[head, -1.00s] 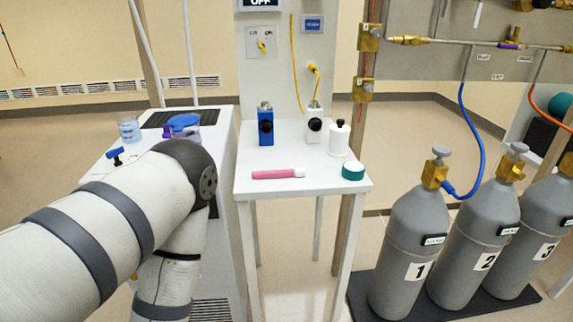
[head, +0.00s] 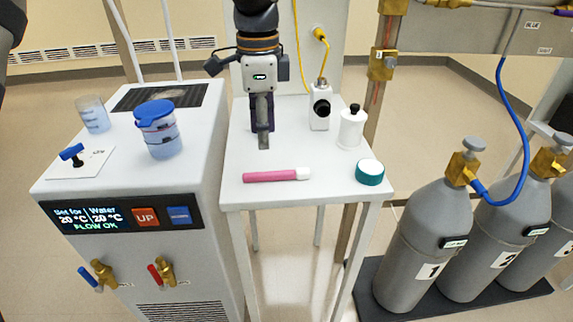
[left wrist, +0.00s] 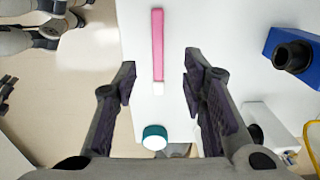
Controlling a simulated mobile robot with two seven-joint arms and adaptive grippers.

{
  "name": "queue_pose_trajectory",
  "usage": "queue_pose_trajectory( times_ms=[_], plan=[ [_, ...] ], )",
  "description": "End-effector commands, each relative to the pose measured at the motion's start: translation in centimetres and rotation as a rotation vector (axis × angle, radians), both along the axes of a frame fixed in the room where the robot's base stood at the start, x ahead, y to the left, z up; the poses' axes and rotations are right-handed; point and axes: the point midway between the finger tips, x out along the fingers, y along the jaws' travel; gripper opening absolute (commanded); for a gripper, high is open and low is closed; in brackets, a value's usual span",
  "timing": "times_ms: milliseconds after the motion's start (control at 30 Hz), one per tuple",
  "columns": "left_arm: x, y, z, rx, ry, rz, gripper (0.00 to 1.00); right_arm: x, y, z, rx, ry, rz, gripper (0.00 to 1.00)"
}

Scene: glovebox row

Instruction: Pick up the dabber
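A pink stick with a white end, which I take for the dabber (head: 272,176), lies flat on the white side table in the head view. It also shows in the left wrist view (left wrist: 157,50), running lengthwise between my fingers. My left gripper (head: 263,140) hangs pointing down over the table, behind and above the dabber in the head view. In the left wrist view the left gripper (left wrist: 160,78) is open and empty, one finger on either side of the dabber, not touching it. Dark finger-like parts at that view's left edge may be my right gripper; its state is unclear.
A teal round tub (head: 369,172) sits right of the dabber. A white bottle with black cap (head: 351,127) and a white device (head: 320,107) stand behind. A chiller (head: 130,160) stands left, numbered gas cylinders (head: 425,245) right.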

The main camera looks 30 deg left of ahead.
Motion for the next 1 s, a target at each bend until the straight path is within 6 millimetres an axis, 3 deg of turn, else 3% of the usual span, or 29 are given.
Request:
queue_pose_trajectory(
  times_ms=[100,467,733,767,900,1000],
  plan=[
    [0.0,0.0,-2.8,0.001,0.006,0.0,0.38,-0.1,0.0,-0.2,0.0,0.004,0.0,0.4],
    [0.1,-0.7,-8.5,0.0,0.004,0.001,0.38,-0.1,0.0,-0.3,0.0,0.006,0.0,0.4],
    [0.2,-0.8,-9.2,0.0,-0.001,0.001,0.38,-0.1,0.0,-0.3,0.0,0.006,0.0,0.4],
    [0.2,-0.7,-9.2,0.0,-0.001,0.001,0.36,-0.1,0.0,-0.3,0.0,0.006,0.0,0.4],
    [0.2,-0.7,-9.1,0.0,-0.001,0.001,0.04,-0.1,0.0,-0.3,0.0,0.006,0.0,0.4],
    [0.2,-0.7,-9.2,0.001,-0.001,0.001,0.0,-0.1,0.0,-0.3,0.0,0.006,0.0,0.4]
  ],
)
